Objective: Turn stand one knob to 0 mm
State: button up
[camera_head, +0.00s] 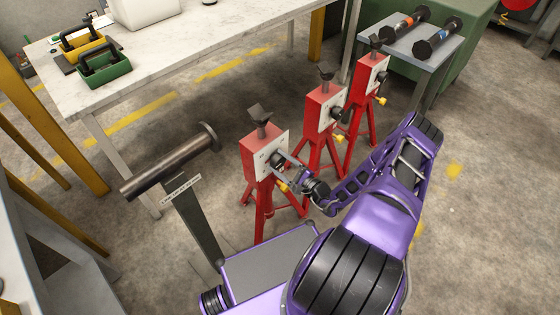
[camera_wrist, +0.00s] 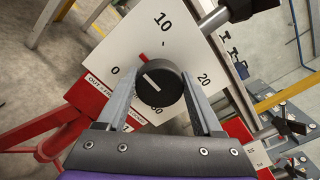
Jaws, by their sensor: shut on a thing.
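The nearest red stand (camera_head: 255,147), with a black top and a pale dial plate (camera_head: 265,163), faces my arm; I take it to be stand one. In the wrist view its white plate (camera_wrist: 190,28) bears the marks 0, 10 and 20 and a partly hidden number below. The round black knob (camera_wrist: 160,88) has a white pointer line aimed up and left, between 0 and 10. A short red mark sits just above the knob. My gripper (camera_wrist: 157,80) is shut on the knob, one finger on each side. In the head view my gripper (camera_head: 288,172) is at this plate.
Two similar red stands (camera_head: 322,112) (camera_head: 367,82) stand behind to the right. A dark roller bar (camera_head: 170,160) on a post stands to the left. A table (camera_head: 170,60) holds yellow and green toolboxes. Dumbbells (camera_head: 410,25) lie on a grey bench at the right back.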

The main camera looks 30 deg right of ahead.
jog(key=n+p, duration=0.1)
jog(key=n, duration=0.3)
jog(key=shift+f+n, duration=0.1)
jog(key=shift+n, duration=0.2)
jog(key=n+p, duration=0.1)
jog(key=n, duration=0.3)
jog(key=shift+s+f, duration=0.1)
dwell(0.4)
jog(key=o, duration=1.4)
jog(key=shift+c, duration=0.2)
jog(key=v, duration=1.7)
jog(key=shift+s+p, duration=0.15)
jog(key=shift+p, duration=0.25)
